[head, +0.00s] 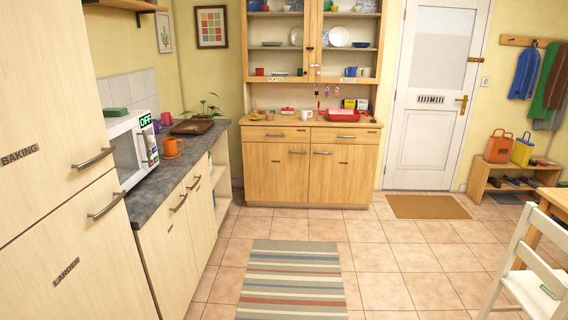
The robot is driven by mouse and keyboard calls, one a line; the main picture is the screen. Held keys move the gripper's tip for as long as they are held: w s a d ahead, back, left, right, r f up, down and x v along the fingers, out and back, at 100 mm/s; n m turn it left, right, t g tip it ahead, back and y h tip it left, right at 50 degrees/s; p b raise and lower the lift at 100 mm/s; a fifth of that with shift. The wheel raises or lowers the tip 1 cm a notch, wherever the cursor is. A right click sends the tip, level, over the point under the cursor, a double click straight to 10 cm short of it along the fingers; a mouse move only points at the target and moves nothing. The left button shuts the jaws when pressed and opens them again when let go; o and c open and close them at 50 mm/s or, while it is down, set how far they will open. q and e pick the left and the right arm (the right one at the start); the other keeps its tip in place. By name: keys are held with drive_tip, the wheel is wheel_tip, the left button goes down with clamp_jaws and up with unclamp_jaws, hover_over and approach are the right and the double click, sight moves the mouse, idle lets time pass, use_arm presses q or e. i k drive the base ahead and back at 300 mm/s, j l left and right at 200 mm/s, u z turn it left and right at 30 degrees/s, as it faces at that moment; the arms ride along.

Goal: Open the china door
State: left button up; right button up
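A wooden dresser (309,205) stands against the far wall. It has two lower doors, the left lower door (275,178) and the right lower door (342,182), both shut, with bar handles near their top inner corners. Their small dark labels are too small to read, so I cannot tell which door is the china door. Above are two glazed doors, which look shut, with plates, bowls and cups behind them; the left glazed door's label (277,79) seems to read PLATES, the right one's (349,80) JUGS. Neither gripper is in view.
A striped rug (292,280) lies on the open tiled floor before the dresser. A counter (160,172) with a microwave (130,146) and tall cupboards (70,240) line the left. A white chair (530,260) stands at the lower right, a low shoe bench (508,180) behind it.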

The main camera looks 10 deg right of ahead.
sight(346, 173)
drive_tip(key=i+l+z, duration=0.4)
drive_tip(key=i, duration=0.55)
drive_tip(key=i+l+z, duration=0.1)
drive_tip(key=i+z, duration=0.35)
drive_tip(key=i, duration=2.4)
drive_tip(key=i+l+u, duration=0.1)
drive_tip(key=i+u, duration=0.25)
drive_tip(key=i, duration=0.15)
drive_tip(key=i+l+u, duration=0.25)
drive_tip(key=i+u, duration=0.15)
drive_tip(key=i, duration=0.15)
drive_tip(key=i+l+u, duration=0.35)
drive_tip(key=i, duration=0.1)
